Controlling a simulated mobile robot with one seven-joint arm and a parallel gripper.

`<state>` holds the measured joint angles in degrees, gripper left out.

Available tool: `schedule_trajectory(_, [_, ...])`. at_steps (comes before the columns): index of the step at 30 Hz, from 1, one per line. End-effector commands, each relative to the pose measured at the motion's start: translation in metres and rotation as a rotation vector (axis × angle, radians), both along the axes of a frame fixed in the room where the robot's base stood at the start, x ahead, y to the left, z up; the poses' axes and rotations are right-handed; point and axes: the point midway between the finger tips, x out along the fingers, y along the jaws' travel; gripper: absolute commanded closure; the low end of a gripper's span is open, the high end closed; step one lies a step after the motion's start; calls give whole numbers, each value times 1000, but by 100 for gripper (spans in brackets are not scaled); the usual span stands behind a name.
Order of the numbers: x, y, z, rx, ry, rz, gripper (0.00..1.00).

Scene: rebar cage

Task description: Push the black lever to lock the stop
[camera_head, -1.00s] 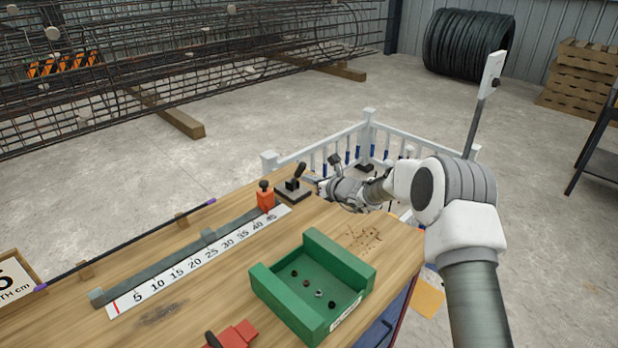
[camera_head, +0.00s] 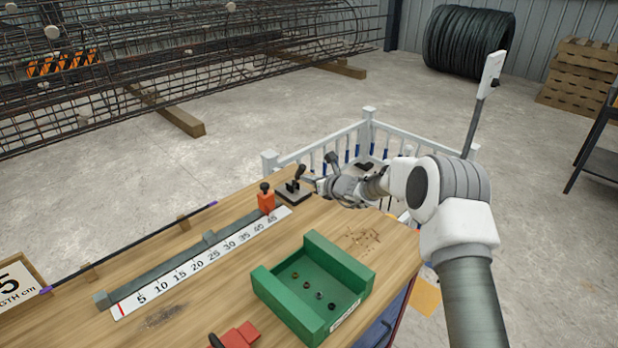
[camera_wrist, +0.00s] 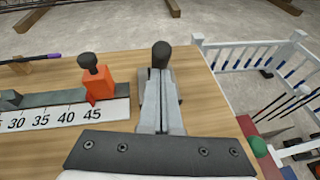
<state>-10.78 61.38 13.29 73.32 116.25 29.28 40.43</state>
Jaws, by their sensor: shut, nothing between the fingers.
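The orange stop (camera_head: 266,201) sits at the 45 end of the numbered scale and carries a small black lever (camera_head: 264,186) with a round knob. In the wrist view the orange stop (camera_wrist: 97,85) and its black lever (camera_wrist: 88,63) are left of my fingers. A second black lever (camera_head: 299,172) leans up from a dark base plate (camera_head: 292,194) at the bench's far corner. My gripper (camera_head: 308,181) is shut and empty, close beside this second lever. In the wrist view my gripper (camera_wrist: 160,78) covers its lower part; only its black knob (camera_wrist: 161,53) shows. I cannot tell whether they touch.
A grey rail (camera_head: 180,259) and the white scale (camera_head: 205,262) run along the bench. A green tray (camera_head: 347,262) with several small dark pieces stands nearer. A red tool (camera_head: 237,336) lies at the front. A white railing (camera_head: 368,135) stands beyond the bench corner.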

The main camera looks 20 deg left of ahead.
Motion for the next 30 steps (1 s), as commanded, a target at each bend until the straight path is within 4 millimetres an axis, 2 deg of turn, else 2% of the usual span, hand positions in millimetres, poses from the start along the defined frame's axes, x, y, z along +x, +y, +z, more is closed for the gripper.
schedule_trajectory(11, [1, 3, 11, -46, 27, 1, 100])
schedule_trajectory(22, [5, 11, 23, -176, 97, 3, 100])
schedule_trajectory(30, [11, 19, 26, -171, 101, -1, 100])
